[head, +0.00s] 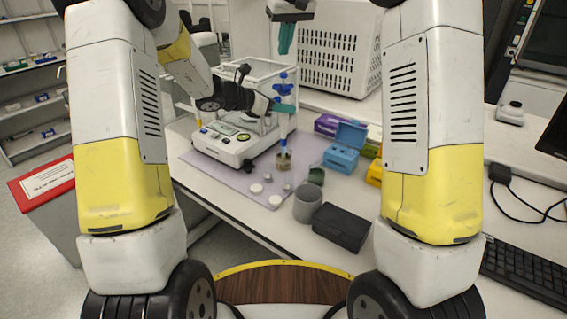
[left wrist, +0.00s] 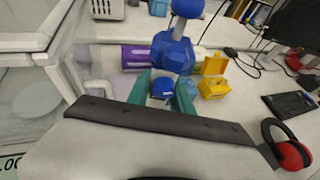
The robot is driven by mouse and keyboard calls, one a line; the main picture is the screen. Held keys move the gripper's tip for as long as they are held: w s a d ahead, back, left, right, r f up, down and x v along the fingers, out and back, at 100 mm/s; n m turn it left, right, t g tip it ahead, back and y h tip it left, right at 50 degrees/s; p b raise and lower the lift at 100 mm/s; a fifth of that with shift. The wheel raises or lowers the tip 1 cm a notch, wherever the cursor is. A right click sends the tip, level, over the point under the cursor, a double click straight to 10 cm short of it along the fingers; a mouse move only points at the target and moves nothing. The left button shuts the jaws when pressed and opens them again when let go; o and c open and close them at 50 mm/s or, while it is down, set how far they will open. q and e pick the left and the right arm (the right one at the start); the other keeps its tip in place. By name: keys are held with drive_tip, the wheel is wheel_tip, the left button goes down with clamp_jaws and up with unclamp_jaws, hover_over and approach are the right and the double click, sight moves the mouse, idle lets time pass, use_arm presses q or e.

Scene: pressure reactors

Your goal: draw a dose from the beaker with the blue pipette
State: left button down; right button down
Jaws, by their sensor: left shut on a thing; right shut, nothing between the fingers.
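The blue pipette (head: 283,88) stands upright beside the balance in the head view. My left gripper (head: 284,107) is shut on it, with teal fingers around its upper part. The pipette's lower end comes down at the small beaker (head: 284,161) with brownish contents; I cannot tell how deep the tip sits in it. In the left wrist view the pipette's blue top (left wrist: 172,52) rises between the teal fingers (left wrist: 163,95); the beaker is hidden there. My right gripper (head: 286,40) is shut and empty, pointing down, high above the pipette.
A balance (head: 222,143) stands on the lilac mat (head: 222,177), left of the beaker. Small white discs (head: 275,201) lie in front. A grey cup (head: 307,203), black box (head: 342,228), blue box (head: 341,158), purple box (head: 326,125) and yellow box (head: 375,172) stand right.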

sight(282, 73)
drive_tip(key=v, duration=1.2)
use_arm(q)
drive_tip(key=shift+r, duration=5.05)
use_arm(e)
drive_tip(key=shift+d, duration=0.1)
